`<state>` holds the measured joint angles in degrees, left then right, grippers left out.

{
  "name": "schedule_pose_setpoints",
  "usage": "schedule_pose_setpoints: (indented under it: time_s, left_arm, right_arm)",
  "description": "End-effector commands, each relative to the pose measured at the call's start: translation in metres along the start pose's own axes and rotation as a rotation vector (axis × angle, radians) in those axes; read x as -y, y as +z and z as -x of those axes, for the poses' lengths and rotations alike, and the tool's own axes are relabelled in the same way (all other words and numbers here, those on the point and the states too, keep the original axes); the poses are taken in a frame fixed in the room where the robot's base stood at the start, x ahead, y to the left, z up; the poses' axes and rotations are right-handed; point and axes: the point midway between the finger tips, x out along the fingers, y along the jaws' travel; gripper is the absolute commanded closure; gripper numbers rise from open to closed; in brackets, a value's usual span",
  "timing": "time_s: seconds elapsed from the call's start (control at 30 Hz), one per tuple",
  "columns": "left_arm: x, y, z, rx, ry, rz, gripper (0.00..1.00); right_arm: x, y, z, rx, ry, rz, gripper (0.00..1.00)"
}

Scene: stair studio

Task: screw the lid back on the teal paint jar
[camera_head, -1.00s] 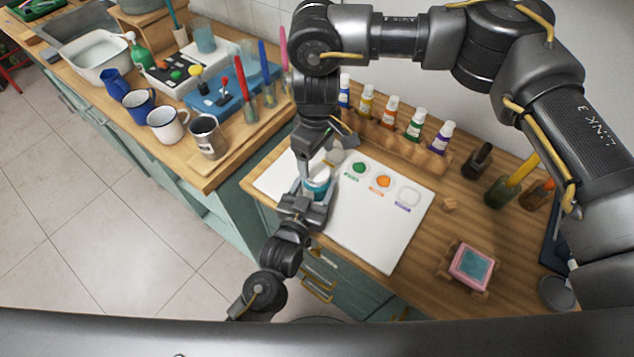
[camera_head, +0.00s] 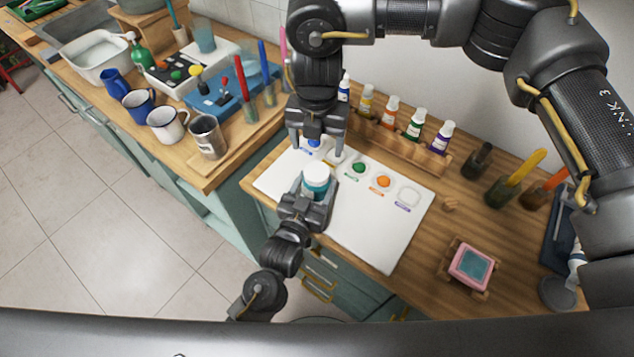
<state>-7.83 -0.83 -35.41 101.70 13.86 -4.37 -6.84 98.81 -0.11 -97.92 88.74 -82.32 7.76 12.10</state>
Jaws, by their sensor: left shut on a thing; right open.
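The teal paint jar (camera_head: 317,187) stands upright over the white sheet (camera_head: 375,235), with a white lid (camera_head: 316,171) on its top. I cannot tell how tightly the lid sits. My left gripper (camera_head: 312,195) is shut around the jar from the front, its fingers on the jar's sides. My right gripper (camera_head: 318,150) is open and empty, pointing down just behind and above the jar, apart from the lid.
Several paint bottles (camera_head: 415,124) stand in a wooden rack (camera_head: 400,143) at the back. Paint spots (camera_head: 382,181) lie on the sheet. Dark jars with brushes (camera_head: 503,190) and a pink-framed sponge dish (camera_head: 471,266) are at the right. Mugs (camera_head: 167,124) stand on the left counter.

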Motion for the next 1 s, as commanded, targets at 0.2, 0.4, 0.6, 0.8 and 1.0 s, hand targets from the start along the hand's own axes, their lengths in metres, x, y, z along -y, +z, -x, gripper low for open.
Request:
schedule_pose_setpoints:
  time_s: [0.2,0.4,0.6,0.8,1.0]
  left_arm:
    - [0.0000,0.0001,0.0000,0.000,0.000,0.000,1.00]
    - [0.0000,0.0001,0.0000,0.000,0.000,0.000,1.00]
    - [0.0000,0.0001,0.0000,0.000,0.000,0.000,1.00]
    - [0.0000,0.0000,-0.0001,0.000,0.000,0.000,1.00]
    - [0.0000,0.0001,0.0000,0.000,0.000,0.000,1.00]
  right_arm:
    - [0.0002,-0.0034,-0.0005,-0.014,0.002,0.461,0.28]
    - [0.0003,-0.0047,-0.0006,-0.020,0.005,0.709,0.28]
    - [0.0003,-0.0047,-0.0006,-0.021,0.006,0.782,0.28]
    - [0.0003,-0.0047,-0.0006,-0.021,0.006,0.783,0.28]
    - [0.0004,-0.0050,-0.0066,-0.022,0.006,0.782,0.28]
